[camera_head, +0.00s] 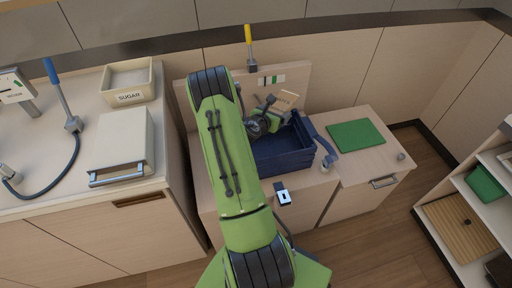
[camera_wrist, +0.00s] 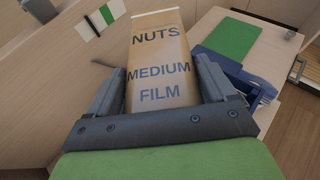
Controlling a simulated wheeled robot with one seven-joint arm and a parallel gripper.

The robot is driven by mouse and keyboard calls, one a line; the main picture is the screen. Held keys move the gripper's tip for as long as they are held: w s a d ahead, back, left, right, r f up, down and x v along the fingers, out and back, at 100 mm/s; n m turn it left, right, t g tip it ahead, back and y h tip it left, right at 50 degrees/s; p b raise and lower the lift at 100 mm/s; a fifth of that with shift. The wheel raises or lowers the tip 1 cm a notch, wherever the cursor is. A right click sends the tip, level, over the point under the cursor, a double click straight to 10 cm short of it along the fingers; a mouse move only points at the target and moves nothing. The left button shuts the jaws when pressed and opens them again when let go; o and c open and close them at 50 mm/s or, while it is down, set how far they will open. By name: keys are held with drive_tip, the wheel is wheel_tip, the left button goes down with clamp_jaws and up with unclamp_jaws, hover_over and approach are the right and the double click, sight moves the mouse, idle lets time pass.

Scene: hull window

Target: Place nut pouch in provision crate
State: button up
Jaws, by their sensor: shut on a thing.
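The nut pouch (camera_wrist: 160,62) is tan, with "NUTS MEDIUM FILM" printed on it in the wrist view. It also shows as a small tan patch in the head view (camera_head: 287,99). My gripper (camera_wrist: 158,88) is shut on the pouch, with a finger on each side of it. In the head view my gripper (camera_head: 274,108) is above the dark blue provision crate (camera_head: 284,160), near its back edge. The crate stands on a low wooden cabinet, and my arm hides its left part. In the wrist view part of the blue crate (camera_wrist: 245,85) shows to the right.
A green mat (camera_head: 355,135) lies right of the crate. A wooden panel with a yellow-handled lever (camera_head: 249,45) stands behind it. A left counter holds a SUGAR bin (camera_head: 128,84), a pale box (camera_head: 123,141) and a blue-handled lever (camera_head: 60,90). Shelves (camera_head: 470,215) stand at right.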

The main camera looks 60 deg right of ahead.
wheel_tip(320, 180, down, 10)
drive_tip(key=b, duration=0.3)
drive_tip(key=shift+s+r, duration=0.15)
drive_tip(key=shift+s, duration=0.1)
drive_tip(key=shift+b, duration=0.3)
drive_tip(key=o, duration=1.2)
drive_tip(key=p+v, duration=0.1)
drive_tip(key=v, duration=1.1)
